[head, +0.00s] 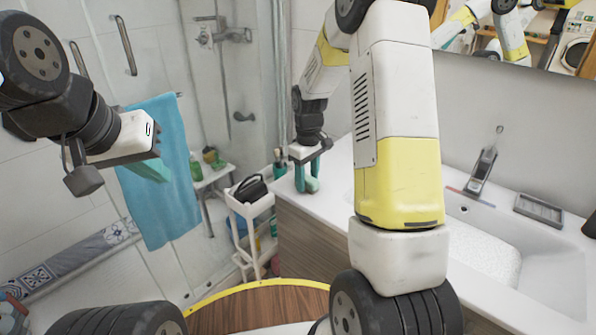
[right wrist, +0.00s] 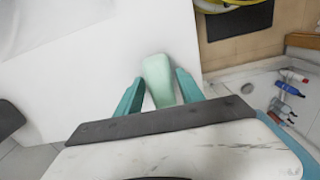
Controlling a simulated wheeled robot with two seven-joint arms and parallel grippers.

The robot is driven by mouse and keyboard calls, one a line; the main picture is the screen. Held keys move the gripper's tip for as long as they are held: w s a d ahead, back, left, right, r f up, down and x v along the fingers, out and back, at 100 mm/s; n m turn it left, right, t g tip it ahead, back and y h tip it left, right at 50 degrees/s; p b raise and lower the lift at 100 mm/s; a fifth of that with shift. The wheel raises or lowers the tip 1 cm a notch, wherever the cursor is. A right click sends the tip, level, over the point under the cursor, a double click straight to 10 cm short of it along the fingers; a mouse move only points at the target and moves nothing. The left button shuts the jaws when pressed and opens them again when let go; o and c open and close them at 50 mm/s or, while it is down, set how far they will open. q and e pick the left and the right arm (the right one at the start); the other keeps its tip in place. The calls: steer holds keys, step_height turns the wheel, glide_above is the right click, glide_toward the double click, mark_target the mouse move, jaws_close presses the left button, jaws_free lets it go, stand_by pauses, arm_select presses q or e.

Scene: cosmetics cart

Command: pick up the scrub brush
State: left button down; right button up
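A mint-green, rounded, elongated thing, which I take to be the scrub brush (right wrist: 160,80), is on the white counter; no bristles show. It also shows as a light green patch in the head view (head: 312,184). My right gripper (head: 306,178) is at the counter's far left end, pointing down. In the right wrist view its two teal fingers (right wrist: 158,90) stand either side of the brush, with thin gaps, so it looks open around it. My left gripper (head: 155,168) is raised at the left before the blue towel; its finger gap is hidden.
A white cart (head: 253,205) with a black item and bottles stands left of the counter (head: 338,172). The sink (head: 535,265) and faucet (head: 484,165) are at the right. A blue towel (head: 165,205) hangs at the left. The counter around the brush looks clear.

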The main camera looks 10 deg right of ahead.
jaws_close()
